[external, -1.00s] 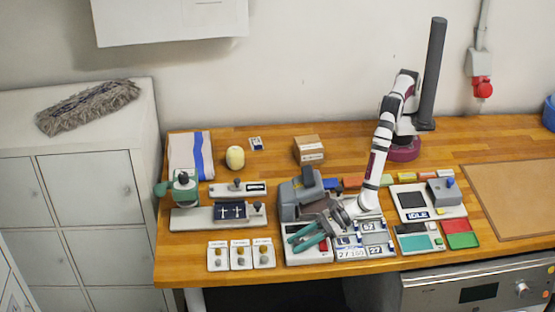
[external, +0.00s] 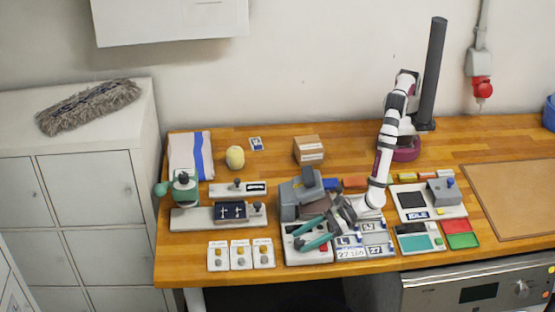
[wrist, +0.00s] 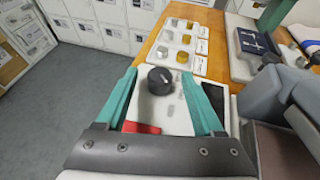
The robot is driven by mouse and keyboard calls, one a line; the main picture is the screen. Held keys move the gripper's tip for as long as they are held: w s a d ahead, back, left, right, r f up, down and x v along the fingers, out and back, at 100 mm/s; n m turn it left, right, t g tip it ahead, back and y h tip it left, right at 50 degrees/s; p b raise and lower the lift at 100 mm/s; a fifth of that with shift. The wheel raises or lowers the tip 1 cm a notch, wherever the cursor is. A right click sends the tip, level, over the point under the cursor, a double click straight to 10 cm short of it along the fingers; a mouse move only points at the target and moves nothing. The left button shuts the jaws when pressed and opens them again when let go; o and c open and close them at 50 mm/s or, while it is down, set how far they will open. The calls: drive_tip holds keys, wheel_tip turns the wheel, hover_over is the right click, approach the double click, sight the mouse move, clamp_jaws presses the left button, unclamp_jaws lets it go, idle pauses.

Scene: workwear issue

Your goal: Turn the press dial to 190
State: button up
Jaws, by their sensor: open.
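The press (external: 299,203) is a grey machine on a white base (external: 308,258) near the table's front edge. In the wrist view its dial (wrist: 159,82) is a round black knob with a small pale mark toward its upper right. I cannot read a number around it. My gripper (external: 299,241) is open, with green fingers reaching over the front of the base. In the wrist view the dial appears between the two fingers of my gripper (wrist: 159,72); I see no contact.
A red patch (wrist: 141,128) lies on the base near the dial. Small white cards with knobs (external: 241,255) are left of the press. Panels with number plates (external: 352,253) are close on its right. A brown mat (external: 512,198) lies at far right.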

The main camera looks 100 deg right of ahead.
drive_tip(key=v, duration=1.3)
drive_tip(key=shift+s, duration=0.3)
drive_tip(key=shift+d+r, duration=0.1)
drive_tip(key=shift+r, duration=0.05)
